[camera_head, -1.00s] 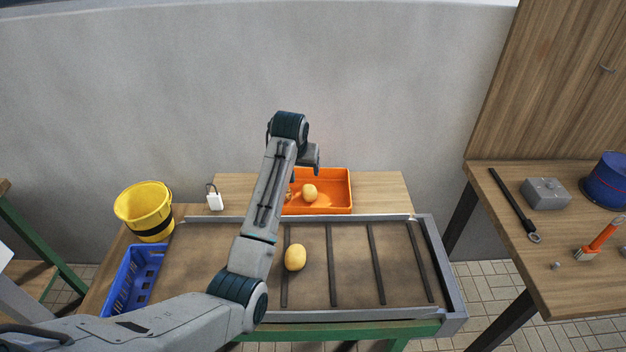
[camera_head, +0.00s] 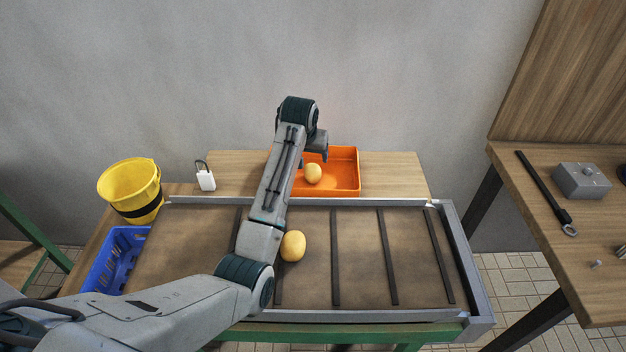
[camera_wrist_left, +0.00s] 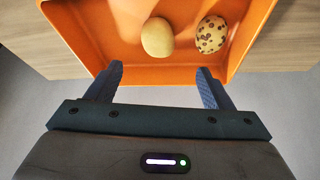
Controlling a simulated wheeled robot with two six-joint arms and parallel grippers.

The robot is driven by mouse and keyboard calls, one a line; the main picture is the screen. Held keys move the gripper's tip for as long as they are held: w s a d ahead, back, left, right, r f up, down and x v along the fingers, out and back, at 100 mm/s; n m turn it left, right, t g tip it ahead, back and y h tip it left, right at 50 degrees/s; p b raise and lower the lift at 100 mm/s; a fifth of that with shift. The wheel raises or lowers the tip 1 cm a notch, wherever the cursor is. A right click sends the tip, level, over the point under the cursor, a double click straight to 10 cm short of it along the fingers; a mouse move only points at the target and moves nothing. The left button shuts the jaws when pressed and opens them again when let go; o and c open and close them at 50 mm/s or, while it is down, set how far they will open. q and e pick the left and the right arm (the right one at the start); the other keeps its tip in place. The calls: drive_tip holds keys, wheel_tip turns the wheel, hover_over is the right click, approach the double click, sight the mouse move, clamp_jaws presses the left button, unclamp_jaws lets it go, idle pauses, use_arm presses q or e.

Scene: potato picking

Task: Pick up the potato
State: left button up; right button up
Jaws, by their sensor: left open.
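A plain yellow potato (camera_head: 313,173) lies in the orange tray (camera_head: 349,186) on the back table; it also shows in the left wrist view (camera_wrist_left: 157,38). Beside it in the wrist view lies a dark-spotted potato (camera_wrist_left: 211,34), hidden behind my arm in the head view. A third, plain potato (camera_head: 292,246) lies on the brown slatted belt (camera_head: 360,250), just right of my forearm. My left gripper (camera_wrist_left: 160,72) is open and empty at the tray, its two blue fingers apart, with the plain potato ahead of the gap and not between them. My right gripper is out of view.
A yellow bucket (camera_head: 130,190) and a blue crate (camera_head: 117,258) stand at the left, with a white padlock-like object (camera_head: 205,178) near the bucket. The belt has a grey metal frame. A wooden bench (camera_head: 560,240) with tools stands at the right.

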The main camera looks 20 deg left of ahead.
sight(312, 170)
use_arm(q)
drive_tip(key=p+x, duration=0.1)
drive_tip(key=x, duration=0.4)
drive_tip(key=shift+f, duration=0.15)
drive_tip(key=p+x, duration=0.1)
drive_tip(key=x, duration=0.3)
drive_tip(key=shift+d+f, duration=0.1)
drive_tip(key=shift+f, duration=0.05)
drive_tip(key=shift+w+f, duration=0.25)
drive_tip(key=shift+f, duration=0.35)
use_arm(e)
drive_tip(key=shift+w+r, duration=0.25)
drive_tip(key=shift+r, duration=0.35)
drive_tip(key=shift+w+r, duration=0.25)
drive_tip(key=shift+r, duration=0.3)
use_arm(q)
drive_tip(key=shift+c, duration=0.4)
drive_tip(key=shift+r, duration=0.1)
drive_tip(key=c, duration=1)
